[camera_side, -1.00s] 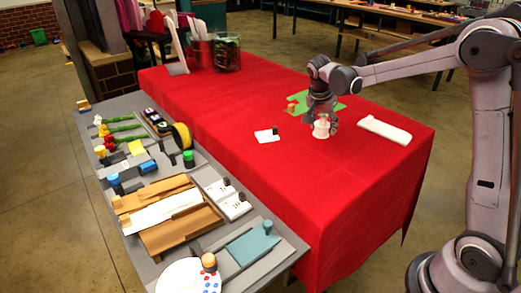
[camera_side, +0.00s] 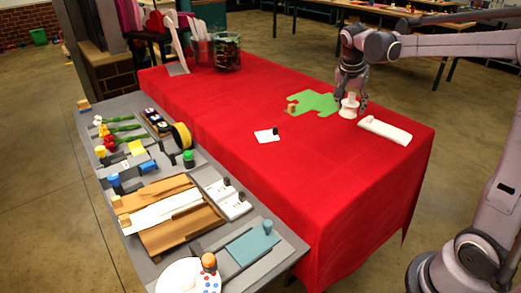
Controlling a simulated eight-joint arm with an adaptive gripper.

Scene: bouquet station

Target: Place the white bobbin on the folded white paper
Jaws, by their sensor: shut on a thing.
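The white bobbin (camera_side: 348,108) is under my gripper (camera_side: 350,93), between its fingertips, over the right part of the red-covered table. My gripper points down and is shut on the bobbin. I cannot tell whether the bobbin touches the cloth. The folded white paper (camera_side: 385,130) lies flat on the red cloth, just right of and a little nearer than the bobbin. The bobbin and the paper look apart, with a small strip of red between them.
A green sheet (camera_side: 318,103) with a small tan block (camera_side: 291,108) lies left of the bobbin. A small white card (camera_side: 266,136) with a dark piece (camera_side: 275,130) lies further left. The front of the red cloth (camera_side: 330,190) is clear. A grey bench (camera_side: 100,112) holds many items.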

